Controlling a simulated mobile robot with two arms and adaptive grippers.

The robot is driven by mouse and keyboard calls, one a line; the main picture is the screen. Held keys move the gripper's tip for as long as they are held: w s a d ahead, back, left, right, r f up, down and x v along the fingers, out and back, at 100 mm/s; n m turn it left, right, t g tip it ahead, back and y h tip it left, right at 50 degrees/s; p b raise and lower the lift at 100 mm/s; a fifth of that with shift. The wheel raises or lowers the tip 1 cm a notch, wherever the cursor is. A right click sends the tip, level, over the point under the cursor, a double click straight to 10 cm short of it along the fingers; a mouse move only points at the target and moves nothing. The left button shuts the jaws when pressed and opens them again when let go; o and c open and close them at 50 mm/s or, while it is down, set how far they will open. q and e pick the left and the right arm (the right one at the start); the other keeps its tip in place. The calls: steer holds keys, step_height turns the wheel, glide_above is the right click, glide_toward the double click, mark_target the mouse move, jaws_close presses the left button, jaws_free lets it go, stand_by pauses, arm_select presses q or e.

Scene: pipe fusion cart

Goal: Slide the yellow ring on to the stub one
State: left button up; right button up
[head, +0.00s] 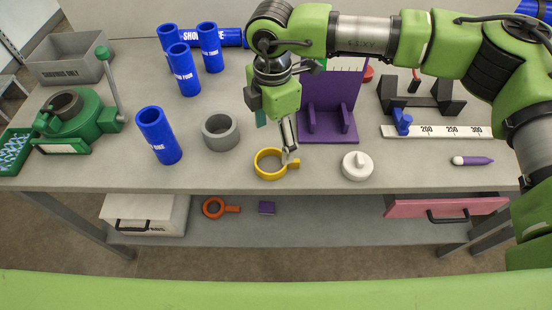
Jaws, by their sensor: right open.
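The yellow ring (268,164) lies flat on the cart top near its front edge, with a small tab on its right side. My right gripper (289,158) points down at the ring's right side, its fingertips close to the tab. It is open; whether it touches the ring I cannot tell. The blue stub one (160,137), a tube with white lettering that partly reads "ONE", stands upright to the left, apart from the ring. My left gripper is not in view.
A grey ring (220,131) stands between stub one and my right gripper. Several blue stubs (184,69) stand behind. A white capped piece (357,166) and a purple stand (329,120) are to the right. A green machine (75,120) is at left.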

steer(key=shift+f, duration=0.4)
steer(key=f+p, duration=0.1)
steer(key=f, duration=0.1)
steer(key=s+f+p, duration=0.1)
steer(key=f, duration=0.1)
steer(key=shift+a+f+p, duration=0.1)
steer(key=shift+f+p, duration=0.2)
steer(key=shift+p, duration=0.1)
steer(key=shift+f, duration=0.4)
steer(key=c, duration=1)
